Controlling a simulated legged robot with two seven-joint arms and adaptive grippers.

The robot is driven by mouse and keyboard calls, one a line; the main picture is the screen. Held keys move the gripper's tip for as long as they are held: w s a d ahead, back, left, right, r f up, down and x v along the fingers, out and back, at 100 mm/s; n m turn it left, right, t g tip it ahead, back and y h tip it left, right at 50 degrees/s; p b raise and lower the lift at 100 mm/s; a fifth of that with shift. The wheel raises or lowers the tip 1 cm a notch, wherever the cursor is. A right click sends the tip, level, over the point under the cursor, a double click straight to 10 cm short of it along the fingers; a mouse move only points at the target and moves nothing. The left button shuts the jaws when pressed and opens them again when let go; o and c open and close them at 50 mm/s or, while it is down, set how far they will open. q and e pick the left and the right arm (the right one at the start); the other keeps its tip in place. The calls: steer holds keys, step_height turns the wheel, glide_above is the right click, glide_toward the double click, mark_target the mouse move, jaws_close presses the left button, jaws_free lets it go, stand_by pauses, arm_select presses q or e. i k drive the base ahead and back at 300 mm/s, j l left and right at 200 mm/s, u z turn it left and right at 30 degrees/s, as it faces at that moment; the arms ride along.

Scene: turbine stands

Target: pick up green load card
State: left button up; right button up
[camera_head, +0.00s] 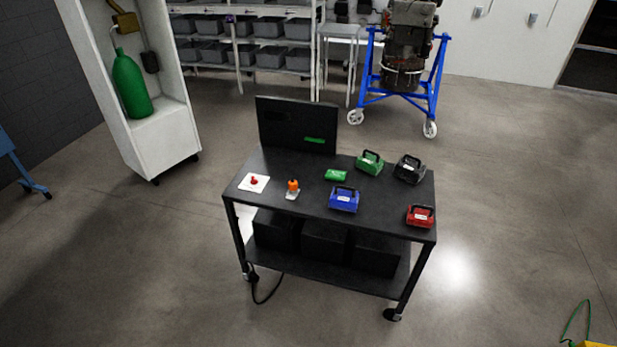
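A small flat green piece (336,175) lies on the black cart's top (270,170), near its middle. Just behind it and to the right stands a green block with a dark handle and a white label (369,163). I cannot tell from this view which of the two is the green load card. Neither of my grippers shows in the head view.
On the cart are a blue block (344,200), a red block (420,216), a black block (408,169), an orange piece (292,187) and a white plate with a red knob (253,183). A dark panel (296,126) stands at the back. Open floor surrounds the cart.

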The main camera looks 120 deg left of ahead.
mark_target(334, 175)
steer(key=u, duration=3.8)
